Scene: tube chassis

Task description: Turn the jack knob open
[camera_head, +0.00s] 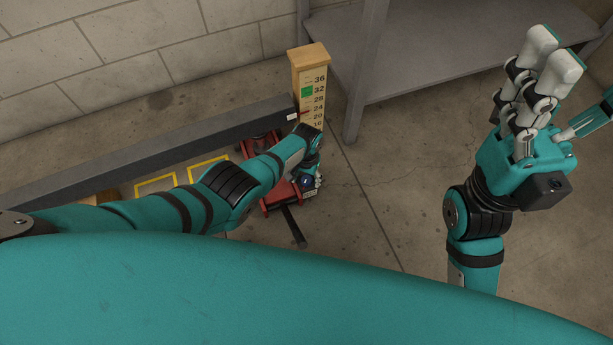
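A red floor jack (279,198) stands on the concrete floor under a long dark grey beam (170,150). A dark bar (293,227) sticks out from its near side. My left gripper (314,172) is at the jack's right end, seen from above and small. The arm and hand cover much of the jack there. I cannot make out the knob, nor whether the fingers are closed on it.
A wooden height post (309,75) with a number scale and a green mark stands just behind the jack. A grey metal shelf (440,45) with a leg is at the back right. Yellow outlines (155,184) mark something below the beam. The floor right of the jack is clear.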

